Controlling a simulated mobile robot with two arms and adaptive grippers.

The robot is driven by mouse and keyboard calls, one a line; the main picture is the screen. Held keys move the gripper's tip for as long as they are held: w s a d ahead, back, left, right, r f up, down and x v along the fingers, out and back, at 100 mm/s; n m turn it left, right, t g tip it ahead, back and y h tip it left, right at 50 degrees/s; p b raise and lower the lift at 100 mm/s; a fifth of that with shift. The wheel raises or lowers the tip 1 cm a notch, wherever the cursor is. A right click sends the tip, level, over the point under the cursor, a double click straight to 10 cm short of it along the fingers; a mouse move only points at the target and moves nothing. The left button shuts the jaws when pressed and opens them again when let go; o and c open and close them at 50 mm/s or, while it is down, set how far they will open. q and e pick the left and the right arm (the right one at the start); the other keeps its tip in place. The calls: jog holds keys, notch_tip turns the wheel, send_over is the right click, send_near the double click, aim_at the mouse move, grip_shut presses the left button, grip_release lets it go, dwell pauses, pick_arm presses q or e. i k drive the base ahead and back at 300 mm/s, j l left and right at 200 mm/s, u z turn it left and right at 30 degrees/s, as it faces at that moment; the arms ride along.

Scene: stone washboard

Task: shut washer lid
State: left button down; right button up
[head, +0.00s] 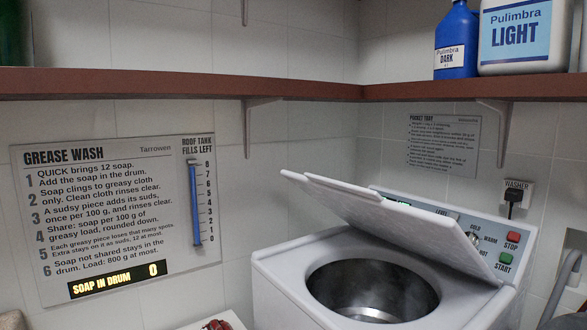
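The white washer (285,290) stands at the lower middle right. Its white lid (400,220) is open, tilted up over the back part of the top and hiding part of the control panel (470,235). The round metal drum (372,290) opening shows in front of it and looks empty, though its bottom is only partly visible. A red stop button (513,237) and a green start button (505,258) sit at the panel's right. Neither of my grippers is in view.
A red-brown shelf (200,84) runs along the walls above, with a blue bottle (458,40) and a white jug (525,40) at right. A washer plug (513,197) is in the wall. A sign (120,210) hangs left. A red item (216,324) lies at the bottom edge.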

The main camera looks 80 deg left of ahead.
aim_at(438, 238)
jog(key=j+u, duration=0.15)
jog(key=u, duration=0.3)
jog(key=j+u, duration=0.2)
jog(key=u, duration=0.3)
jog(key=j+u, duration=0.2)
jog(key=u, duration=0.25)
jog(key=j, duration=0.4)
jog(key=i+u, duration=0.05)
